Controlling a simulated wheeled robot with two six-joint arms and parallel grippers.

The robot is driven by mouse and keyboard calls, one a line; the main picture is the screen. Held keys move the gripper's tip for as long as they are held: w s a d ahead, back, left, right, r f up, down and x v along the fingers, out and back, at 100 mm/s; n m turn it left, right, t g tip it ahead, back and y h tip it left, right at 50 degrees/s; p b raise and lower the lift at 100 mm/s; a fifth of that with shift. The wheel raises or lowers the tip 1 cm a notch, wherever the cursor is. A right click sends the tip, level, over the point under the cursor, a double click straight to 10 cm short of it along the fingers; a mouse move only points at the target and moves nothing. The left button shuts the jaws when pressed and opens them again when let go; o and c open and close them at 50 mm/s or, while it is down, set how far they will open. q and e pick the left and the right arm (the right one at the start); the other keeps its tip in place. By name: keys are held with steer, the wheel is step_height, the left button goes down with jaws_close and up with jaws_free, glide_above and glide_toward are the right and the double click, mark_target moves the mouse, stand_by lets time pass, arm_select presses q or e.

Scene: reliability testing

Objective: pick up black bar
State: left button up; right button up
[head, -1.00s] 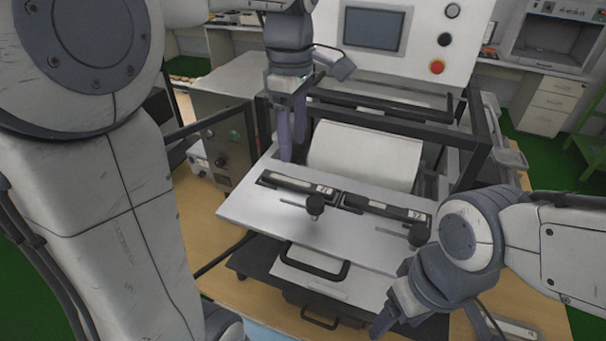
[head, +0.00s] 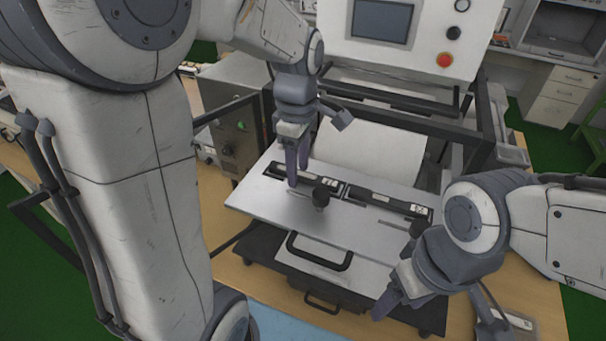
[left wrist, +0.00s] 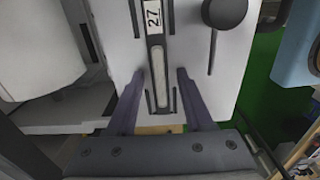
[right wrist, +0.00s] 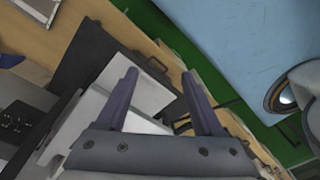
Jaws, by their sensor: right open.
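Two slim black bars lie end to end on a light metal plate (head: 270,207) in the head view, the left black bar (head: 329,186) and the right black bar (head: 385,202). My left gripper (head: 297,178) points down over the left bar. In the left wrist view the bar, labelled 27 (left wrist: 157,55), runs between the fingers of my open left gripper (left wrist: 160,74), with gaps on both sides. Its depth relative to the bar is hard to tell. My right gripper (head: 387,306) is low at the front right, open and empty in the right wrist view (right wrist: 160,74).
A black knob (head: 321,194) on a rod stands near the left bar, and another black knob (head: 419,227) stands near the right bar. A black handle (head: 318,256) is at the plate's front. A machine frame and control panel (head: 398,30) rise behind.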

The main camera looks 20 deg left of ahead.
arm_select(q)
jaws_close()
steer(key=shift+r, duration=0.15)
